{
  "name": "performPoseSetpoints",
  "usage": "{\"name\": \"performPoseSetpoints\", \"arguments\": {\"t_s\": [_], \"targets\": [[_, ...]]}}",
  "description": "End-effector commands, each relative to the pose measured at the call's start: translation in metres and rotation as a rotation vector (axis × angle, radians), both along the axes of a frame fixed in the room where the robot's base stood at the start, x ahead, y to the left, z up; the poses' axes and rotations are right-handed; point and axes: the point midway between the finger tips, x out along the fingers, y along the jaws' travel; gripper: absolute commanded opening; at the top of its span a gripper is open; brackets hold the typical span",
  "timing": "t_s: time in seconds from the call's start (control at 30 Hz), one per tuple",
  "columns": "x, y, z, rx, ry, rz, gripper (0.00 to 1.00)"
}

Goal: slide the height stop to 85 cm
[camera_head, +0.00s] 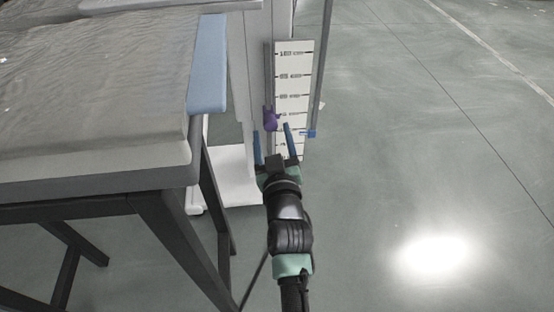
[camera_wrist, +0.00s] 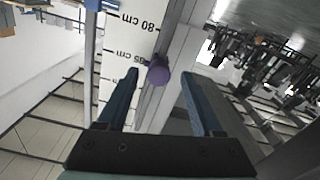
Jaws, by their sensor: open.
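The height stop is a purple knob (camera_head: 270,118) on the rail at the left edge of a white scale (camera_head: 294,70). In the wrist view the purple knob (camera_wrist: 157,72) sits beside the scale (camera_wrist: 125,35), whose labels appear upside down. One reads 80 cm, and the knob looks about level with one that appears to read 85 cm. The exact alignment is unclear. My gripper (camera_head: 272,129) is open, its blue fingers apart; in the wrist view its fingertips (camera_wrist: 160,73) lie on either side of the knob. Whether they touch it I cannot tell.
A grey-topped table (camera_head: 90,85) with a light blue edge piece (camera_head: 208,65) stands close left of my arm. A thin post with a blue clip (camera_head: 308,134) stands right of the scale. The floor (camera_head: 430,150) to the right is clear.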

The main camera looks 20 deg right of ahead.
Motion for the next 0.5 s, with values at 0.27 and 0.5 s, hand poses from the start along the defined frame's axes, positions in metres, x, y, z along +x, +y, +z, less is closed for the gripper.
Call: {"name": "performPoseSetpoints", "arguments": {"t_s": [0.27, 0.5], "targets": [[-0.050, 0.015, 0.000, 0.003, 0.003, 0.000, 0.68], [-0.089, 0.026, 0.000, 0.002, 0.005, 0.002, 0.68]]}}
